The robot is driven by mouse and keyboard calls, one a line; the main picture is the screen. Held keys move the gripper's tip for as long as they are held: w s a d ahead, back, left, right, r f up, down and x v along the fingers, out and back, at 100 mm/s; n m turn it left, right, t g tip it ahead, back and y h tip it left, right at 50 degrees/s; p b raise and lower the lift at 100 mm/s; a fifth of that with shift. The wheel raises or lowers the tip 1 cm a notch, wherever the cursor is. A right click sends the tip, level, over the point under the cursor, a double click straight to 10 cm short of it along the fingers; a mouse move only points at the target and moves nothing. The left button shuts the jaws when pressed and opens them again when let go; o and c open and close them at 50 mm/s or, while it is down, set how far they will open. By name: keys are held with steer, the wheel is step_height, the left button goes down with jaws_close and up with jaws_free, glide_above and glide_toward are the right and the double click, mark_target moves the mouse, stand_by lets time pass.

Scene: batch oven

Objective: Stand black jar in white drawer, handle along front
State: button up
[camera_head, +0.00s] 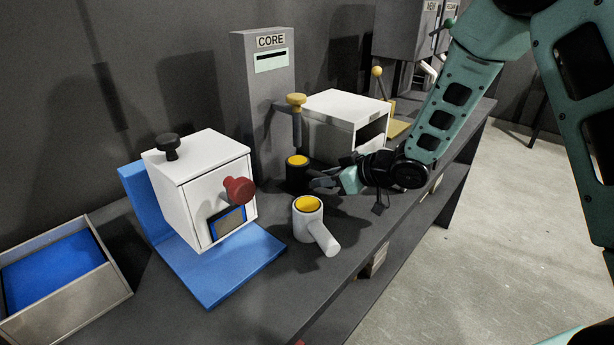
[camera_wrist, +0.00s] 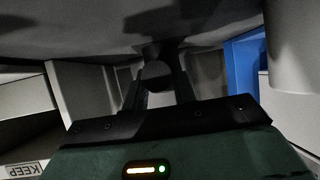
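The black jar (camera_head: 295,178) stands upright on the dark bench, with a yellow top. My gripper (camera_head: 322,183) is low beside it, on its right, pointing at it. In the wrist view, a dark round end (camera_wrist: 155,72), likely the jar's handle, shows between my two fingers (camera_wrist: 158,92). I cannot tell whether they press on it. I see no clearly pulled-out white drawer. A white box (camera_head: 345,106) with a dark front opening stands behind the jar. Another white box (camera_head: 195,175) with a red knob stands on a blue base.
A pale grey jar (camera_head: 305,224) with a yellow top and thick handle stands in front of the black jar. A grey CORE column (camera_head: 265,100) rises behind. A tray with a blue floor (camera_head: 55,268) lies at far left. The bench's front edge is close to my arm.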

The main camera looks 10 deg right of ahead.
mark_target(308, 165)
jaws_close()
steer(key=shift+r+p, duration=1.55)
steer(key=shift+r, duration=0.2)
steer(key=shift+w+r+p, duration=0.1)
steer(key=shift+r+p, duration=0.25)
steer(key=shift+r, duration=0.1)
